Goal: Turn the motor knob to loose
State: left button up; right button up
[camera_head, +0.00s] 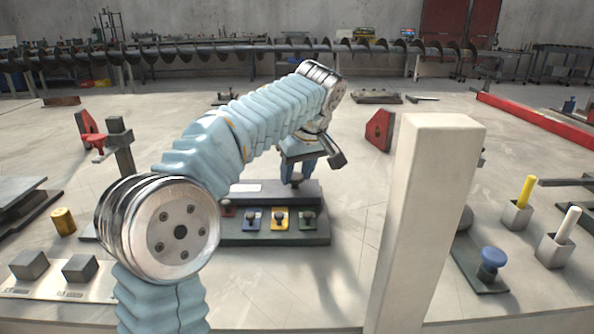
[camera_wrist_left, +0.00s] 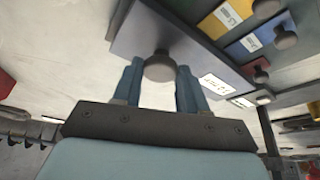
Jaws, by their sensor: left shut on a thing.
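A dark round knob (camera_wrist_left: 160,66) on the raised step sits between the blue fingers of my left gripper (camera_wrist_left: 158,84). The gripper is shut on this knob. In the head view the left gripper (camera_head: 299,170) reaches down onto the step from above, and the knob is mostly hidden by the fingers. Its lettering cannot be read. My right gripper is not in view.
A tall pale post (camera_head: 430,210) stands right of the panel. A blue-topped knob on a plate (camera_head: 492,262) and two holders with yellow (camera_head: 525,192) and white sticks (camera_head: 570,222) are at the right. Grey blocks (camera_head: 80,267) lie at the lower left. A long auger (camera_head: 230,48) spans the back.

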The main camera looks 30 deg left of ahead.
pick_arm(q)
jog(key=shift+r+n+p, duration=0.25)
jog(key=shift+n+p, duration=0.35)
jog(key=shift+w+n+g+y+p, duration=0.1)
jog(key=shift+n+g+y+p, duration=0.25)
jog(key=shift+n, duration=0.25)
jog(key=shift+f+n, duration=0.2)
jog(key=shift+n, duration=0.2)
jog(key=o, duration=1.1)
jog(key=shift+g, duration=0.25)
jog(key=shift+c, duration=0.2)
